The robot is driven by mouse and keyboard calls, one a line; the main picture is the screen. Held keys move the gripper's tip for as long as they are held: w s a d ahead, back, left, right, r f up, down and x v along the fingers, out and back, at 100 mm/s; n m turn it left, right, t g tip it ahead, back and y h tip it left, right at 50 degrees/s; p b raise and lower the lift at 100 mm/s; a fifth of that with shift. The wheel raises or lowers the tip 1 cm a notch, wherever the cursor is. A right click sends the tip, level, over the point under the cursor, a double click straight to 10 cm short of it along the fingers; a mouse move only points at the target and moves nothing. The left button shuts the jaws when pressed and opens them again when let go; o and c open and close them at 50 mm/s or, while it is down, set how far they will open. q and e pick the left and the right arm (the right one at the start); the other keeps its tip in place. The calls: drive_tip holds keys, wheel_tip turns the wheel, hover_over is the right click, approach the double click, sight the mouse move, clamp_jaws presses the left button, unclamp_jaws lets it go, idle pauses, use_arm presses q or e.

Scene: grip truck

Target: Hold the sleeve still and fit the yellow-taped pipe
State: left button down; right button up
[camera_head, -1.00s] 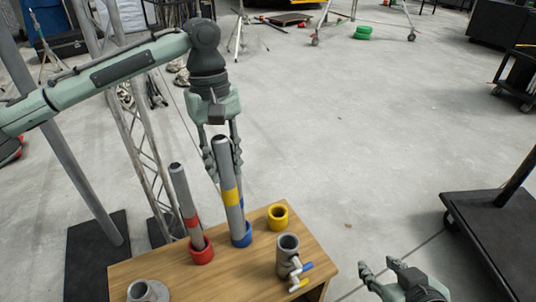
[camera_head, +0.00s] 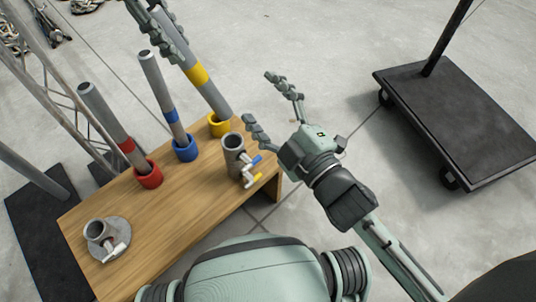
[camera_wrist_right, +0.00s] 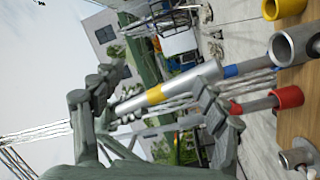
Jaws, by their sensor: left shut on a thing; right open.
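The yellow-taped pipe (camera_head: 212,95) is grey and tilted. My left gripper (camera_head: 178,45) is shut on its upper part, at the top edge of the head view. Its lower end overlaps the yellow ring (camera_head: 219,126) in the head view. In the right wrist view the pipe (camera_wrist_right: 185,83) ends clear of that ring (camera_wrist_right: 288,8), which looks empty. A grey sleeve (camera_head: 233,155) with a blue and yellow-ended valve stands upright on the wooden table (camera_head: 190,205), near its right edge. My right gripper (camera_head: 258,97) is open and empty, right of the yellow ring and above the sleeve.
A red-taped pipe (camera_head: 108,118) stands in a red ring (camera_head: 148,175), and a blue-taped pipe (camera_head: 158,85) in a blue ring (camera_head: 185,149). A flanged grey fitting (camera_head: 106,240) sits at the table's left. A black cart (camera_head: 455,110) stands right on open floor.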

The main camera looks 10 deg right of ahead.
wheel_tip(320, 180, down, 13)
drive_tip(key=a+n+g+y, duration=0.1)
drive_tip(key=n+g+y, duration=0.25)
drive_tip(key=n, duration=1.35)
drive_tip(key=n+g+h, duration=0.1)
drive_tip(key=n+g, duration=0.3)
drive_tip(key=n, duration=0.8)
approach(238, 164)
wheel_tip(238, 164, down, 3)
drive_tip(key=w+d, duration=0.1)
drive_tip(key=x, duration=1.2)
drive_tip(key=shift+w+d+f, duration=0.1)
drive_tip(key=shift+f, duration=0.25)
clamp_jaws()
